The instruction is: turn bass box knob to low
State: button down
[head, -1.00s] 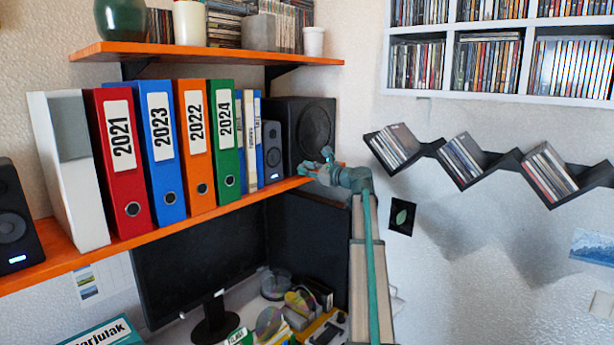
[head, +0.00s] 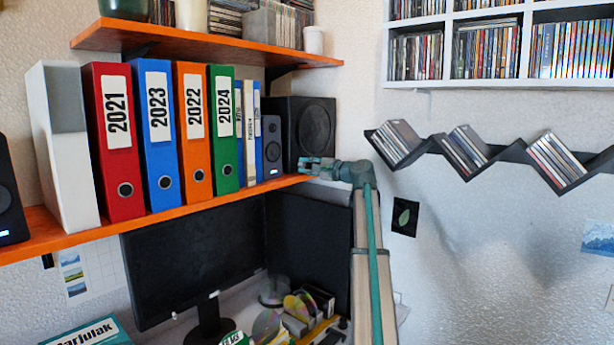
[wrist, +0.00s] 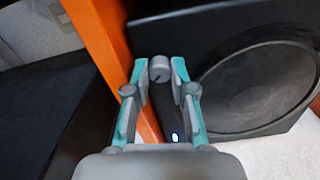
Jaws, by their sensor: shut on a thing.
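The black bass box (head: 316,125) with its large round cone stands at the right end of the orange lower shelf. In the wrist view the bass box (wrist: 270,60) fills the right side. A small grey round knob (wrist: 160,66) with a dark mark sits on its narrow dark panel, with a blue light (wrist: 174,137) on the same panel. My gripper (wrist: 160,74) is shut on the knob, one teal-and-grey finger on each side. In the head view my gripper (head: 305,166) is at the box's lower front edge; the knob is too small to make out there.
A small speaker (head: 272,145) and several binders stand left of the bass box on the orange shelf (head: 150,222). A monitor (head: 200,260) is below the shelf. Another orange shelf (head: 220,46) is above. The wall to the right carries a zigzag disc rack (head: 430,147).

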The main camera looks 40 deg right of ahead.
jog(key=n+b, duration=0.5)
jog(key=n, duration=0.1)
jog(key=shift+f+b, duration=0.25)
jog(key=shift+b, duration=0.15)
jog(key=n+b, duration=0.4)
jog(key=n, duration=0.1)
jog(key=shift+r, duration=0.15)
jog(key=shift+n, duration=0.3)
jog(key=c, duration=1)
grip_release()
jog(key=shift+r, duration=0.1)
jog(key=shift+s, duration=0.1)
